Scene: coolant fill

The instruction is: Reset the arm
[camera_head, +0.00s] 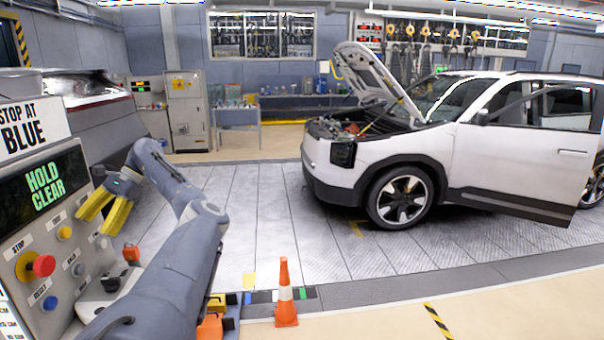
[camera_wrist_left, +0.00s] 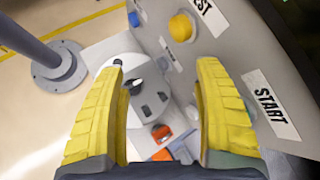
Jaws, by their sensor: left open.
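My left arm (camera_head: 180,260) reaches up from the bottom, its elbow bent towards the control panel (camera_head: 20,235) at the left. My left gripper (camera_head: 97,222) has yellow fingers, open and empty, in front of the panel's right side. In the left wrist view the open fingers (camera_wrist_left: 160,68) are wide apart, with nothing between them. A yellow button (camera_wrist_left: 182,26) and a START label (camera_wrist_left: 270,103) show on the panel near the fingers. The panel's green screen (camera_head: 43,188) reads HOLD CLEAR. My right gripper is not in view.
A red knob (camera_head: 43,265) and a blue button (camera_head: 50,303) sit on the panel. An orange cone (camera_head: 285,295) stands right of my arm. A white car (camera_head: 420,160) with raised hood stands beyond. The grey floor (camera_head: 260,215) between is clear.

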